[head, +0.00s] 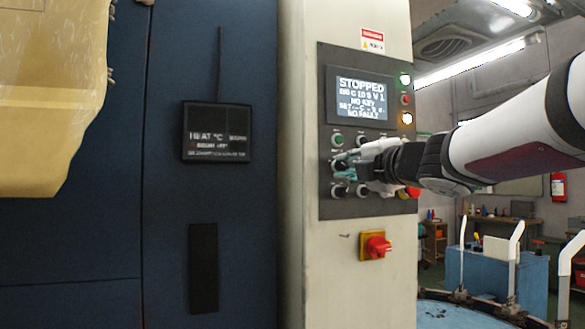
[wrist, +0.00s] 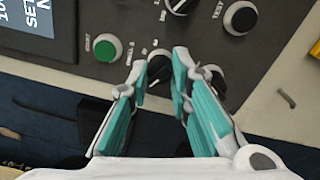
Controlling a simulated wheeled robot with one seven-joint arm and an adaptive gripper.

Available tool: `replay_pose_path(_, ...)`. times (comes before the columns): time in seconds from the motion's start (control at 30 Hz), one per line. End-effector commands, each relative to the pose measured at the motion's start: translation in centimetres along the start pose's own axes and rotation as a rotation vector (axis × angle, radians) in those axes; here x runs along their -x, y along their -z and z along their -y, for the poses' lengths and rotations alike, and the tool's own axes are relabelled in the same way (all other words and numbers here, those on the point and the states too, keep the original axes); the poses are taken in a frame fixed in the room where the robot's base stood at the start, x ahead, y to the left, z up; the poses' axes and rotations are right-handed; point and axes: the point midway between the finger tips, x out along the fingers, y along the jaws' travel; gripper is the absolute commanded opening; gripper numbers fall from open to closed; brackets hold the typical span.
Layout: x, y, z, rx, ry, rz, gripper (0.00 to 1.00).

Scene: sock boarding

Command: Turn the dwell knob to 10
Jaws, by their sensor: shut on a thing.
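My gripper (head: 348,165) reaches in from the right to the grey control panel (head: 380,208), among its knobs and buttons. In the wrist view, the teal-padded fingers of my gripper (wrist: 161,60) stand on either side of a small black knob (wrist: 158,68) with a pale pointer mark, and are shut on it. Small white marks ring this knob. Its label and pointer value are too small or hidden to read, so I cannot tell its setting. The panel's screen (head: 360,97) reads STOPPED, NO KEY and NO FAULT, with a blurred SET line.
A red-and-yellow rotary switch (head: 375,246) is below the panel. A dark blue machine door (head: 215,60) stands at left.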

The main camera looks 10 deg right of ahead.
Motion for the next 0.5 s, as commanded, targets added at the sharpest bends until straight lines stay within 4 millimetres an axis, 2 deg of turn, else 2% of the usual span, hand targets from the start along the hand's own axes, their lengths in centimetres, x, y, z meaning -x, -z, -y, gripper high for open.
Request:
replay_pose_path(0.3, -0.06, 0.15, 0.3, 0.002, 0.005, -0.003, 0.0)
replay_pose_path(0.33, -0.06, 0.16, 0.3, 0.002, 0.005, -0.003, 0.21)
replay_pose_path(0.4, -0.06, 0.14, 0.27, 0.002, 0.005, -0.003, 0.37)
replay_pose_path(0.5, -0.05, 0.1, 0.21, 0.001, 0.004, -0.002, 0.4)
